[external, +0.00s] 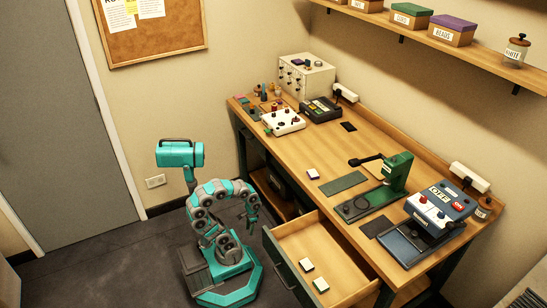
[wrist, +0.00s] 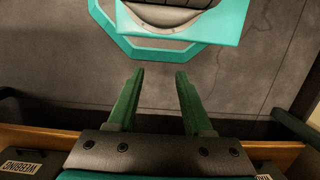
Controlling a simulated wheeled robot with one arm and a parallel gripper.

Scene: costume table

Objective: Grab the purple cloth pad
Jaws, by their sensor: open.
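A small pale block with a purplish tint (external: 313,173) lies on the workbench, left of the dark green mat; it may be the purple cloth pad, but it is too small to be sure. Two similar small white-and-dark blocks, a nearer one (external: 321,285) and a farther one (external: 307,265), lie in the open drawer (external: 290,238). My gripper (external: 252,217) hangs low beside the bench, left of the drawer and apart from all these blocks. In the wrist view its two green fingers (wrist: 159,76) are spread, with nothing between them and floor below. No pad shows in the wrist view.
The workbench (external: 285,150) carries a green press (external: 397,175), a blue-grey machine (external: 440,207), a dark green mat (external: 343,182), a white control box (external: 283,122) and a black device (external: 321,109). The open drawer juts out at the front.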

